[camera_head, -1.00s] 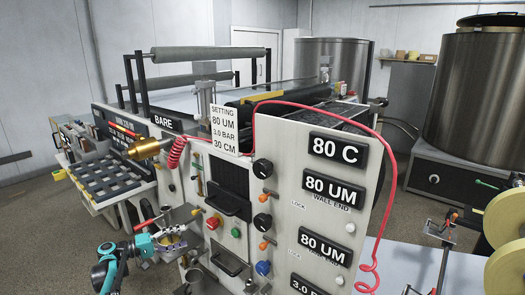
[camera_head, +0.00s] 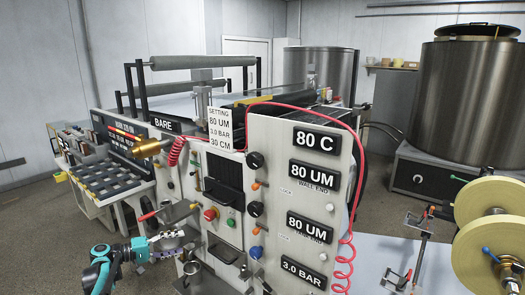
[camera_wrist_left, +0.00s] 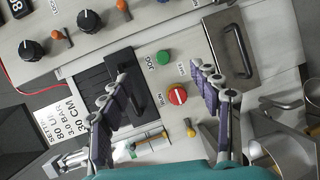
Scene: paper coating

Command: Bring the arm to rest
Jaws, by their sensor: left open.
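My left arm's teal wrist shows at the lower left of the head view. My left gripper (camera_head: 180,241) is open in front of the coating machine's (camera_head: 280,130) lower left front panel. In the left wrist view its two purple-padded fingers (camera_wrist_left: 160,112) stand wide apart with nothing between them but the panel behind. Beyond them are a red knob (camera_wrist_left: 178,96), a green button (camera_wrist_left: 163,58) and a black handle (camera_wrist_left: 123,100). The red knob also shows in the head view (camera_head: 210,214). I cannot tell the exact gap to the panel. My right gripper is not visible.
A metal cup (camera_head: 192,271) is on the machine's front below my gripper. A coiled red hose (camera_head: 345,262) hangs at the right. Yellow reels (camera_head: 490,245) and a large steel tank (camera_head: 462,95) stand further right. Floor is clear at the lower left.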

